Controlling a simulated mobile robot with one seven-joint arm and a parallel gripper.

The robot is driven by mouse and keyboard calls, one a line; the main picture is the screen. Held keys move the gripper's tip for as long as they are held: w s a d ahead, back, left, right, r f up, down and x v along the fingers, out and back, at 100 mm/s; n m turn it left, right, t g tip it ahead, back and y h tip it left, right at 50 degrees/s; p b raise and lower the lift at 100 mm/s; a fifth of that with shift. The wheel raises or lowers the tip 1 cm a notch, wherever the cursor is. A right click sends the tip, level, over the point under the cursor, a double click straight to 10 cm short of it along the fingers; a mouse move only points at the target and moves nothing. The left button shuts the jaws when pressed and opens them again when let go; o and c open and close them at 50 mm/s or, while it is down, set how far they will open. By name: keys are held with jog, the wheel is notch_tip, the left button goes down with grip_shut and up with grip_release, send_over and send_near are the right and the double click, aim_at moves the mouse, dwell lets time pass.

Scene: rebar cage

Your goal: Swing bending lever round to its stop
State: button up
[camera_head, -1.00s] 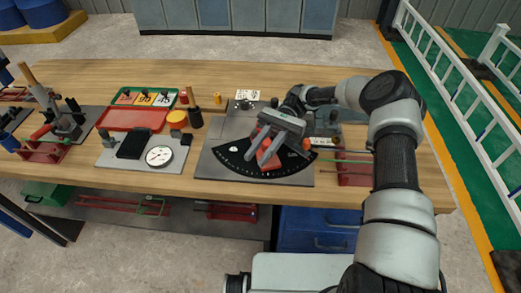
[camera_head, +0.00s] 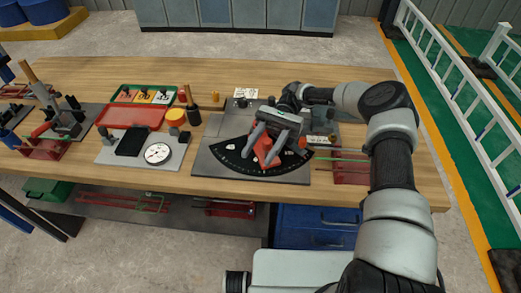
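The bending lever (camera_head: 263,147) is red and sits over the bending plate (camera_head: 199,182) with its black scale arc (camera_head: 232,163). My gripper (camera_head: 261,149) is above the plate, pointing down and toward the front. Its two grey fingers stand apart, with red of the lever showing between them and to their right. I cannot tell whether either finger touches it. The gripper body hides part of the lever and its pivot.
A red tray (camera_head: 130,117), a dial gauge (camera_head: 158,153) and a yellow-topped pot (camera_head: 175,116) stand to the left. A red stand with green rods (camera_head: 350,168) is close on the right. The bench's front edge is mostly clear.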

notch_tip(320, 180, up, 10)
jog(key=p, duration=0.1)
jog(key=shift+p, duration=0.4)
